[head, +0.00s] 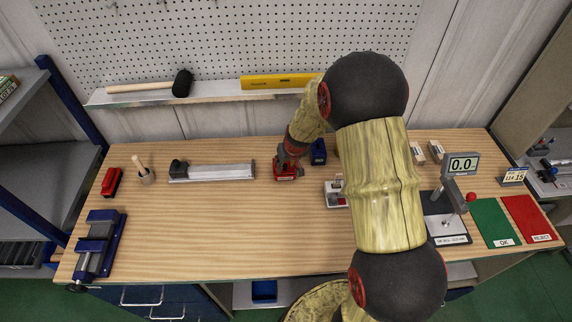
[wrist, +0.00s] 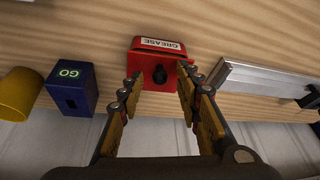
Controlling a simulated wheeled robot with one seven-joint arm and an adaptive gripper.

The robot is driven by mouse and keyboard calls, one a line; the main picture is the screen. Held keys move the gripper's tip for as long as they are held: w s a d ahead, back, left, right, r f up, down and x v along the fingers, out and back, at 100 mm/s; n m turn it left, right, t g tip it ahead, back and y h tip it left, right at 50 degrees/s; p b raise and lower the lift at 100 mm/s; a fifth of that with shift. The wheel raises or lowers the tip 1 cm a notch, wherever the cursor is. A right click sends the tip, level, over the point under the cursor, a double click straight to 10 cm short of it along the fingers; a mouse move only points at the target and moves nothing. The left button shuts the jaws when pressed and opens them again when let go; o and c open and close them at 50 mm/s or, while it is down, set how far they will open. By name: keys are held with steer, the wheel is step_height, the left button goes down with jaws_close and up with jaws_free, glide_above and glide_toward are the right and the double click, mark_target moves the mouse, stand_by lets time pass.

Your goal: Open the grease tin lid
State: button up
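The red grease tin (wrist: 158,53) is in the upper middle of the wrist view, with a white GREASE label and a black knob (wrist: 160,76) on it. The tin's lid looks shut. My gripper (wrist: 159,83) is open, with one finger on each side of the knob and a visible gap to it on both sides. In the head view the tin (head: 287,175) stands at the back middle of the bench, and my gripper (head: 289,162) comes down over it, hiding part of it.
A metal rail (head: 212,172) lies left of the tin in the head view. A blue GO box (wrist: 71,88) and a yellow cup (wrist: 19,92) stand on the other side. My arm covers part of the bench behind it. The wooden bench (head: 210,225) is clear in front.

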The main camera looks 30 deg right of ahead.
steer(key=shift+c, duration=0.5)
steer(key=c, duration=0.7)
jaws_close()
